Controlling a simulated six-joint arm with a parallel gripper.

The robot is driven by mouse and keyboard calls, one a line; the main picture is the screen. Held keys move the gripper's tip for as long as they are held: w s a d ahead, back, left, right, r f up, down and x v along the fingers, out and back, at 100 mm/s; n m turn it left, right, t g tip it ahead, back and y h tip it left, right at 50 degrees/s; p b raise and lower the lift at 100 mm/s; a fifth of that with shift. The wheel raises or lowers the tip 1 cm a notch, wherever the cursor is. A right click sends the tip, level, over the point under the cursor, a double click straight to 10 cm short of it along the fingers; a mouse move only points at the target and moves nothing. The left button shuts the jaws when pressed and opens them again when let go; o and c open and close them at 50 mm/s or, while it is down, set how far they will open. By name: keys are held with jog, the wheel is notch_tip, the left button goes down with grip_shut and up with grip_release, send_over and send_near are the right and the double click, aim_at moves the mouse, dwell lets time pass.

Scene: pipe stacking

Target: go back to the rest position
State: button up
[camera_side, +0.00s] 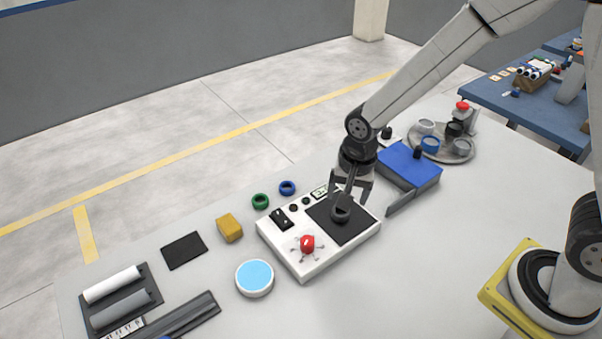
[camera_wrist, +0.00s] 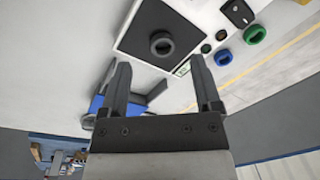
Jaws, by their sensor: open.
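My gripper (camera_side: 351,190) is above the white panel box, pointing down at its black square pad. In the wrist view my gripper (camera_wrist: 158,75) shows two spread fingers with nothing between them. A dark grey pipe ring (camera_side: 341,211) sits on the black pad (camera_side: 352,230). In the wrist view the ring (camera_wrist: 161,43) lies beyond the fingertips, apart from them, on the pad (camera_wrist: 140,22).
The white box (camera_side: 305,266) carries a red valve (camera_side: 307,243). A green ring (camera_side: 260,201) and a blue ring (camera_side: 287,188) lie behind it. A blue box (camera_side: 410,168) and a round tray (camera_side: 463,155) of cups stand right. A yellow block (camera_side: 229,228) is left.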

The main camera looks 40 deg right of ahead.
jog(key=s+d+r+n+t, duration=0.1)
jog(key=s+d+r+n, duration=0.2)
jog(key=s+d+n, duration=0.5)
jog(key=shift+s+d+r+n+t, duration=0.3)
jog(key=shift+d+r+n, duration=0.1)
jog(key=shift+n, duration=0.3)
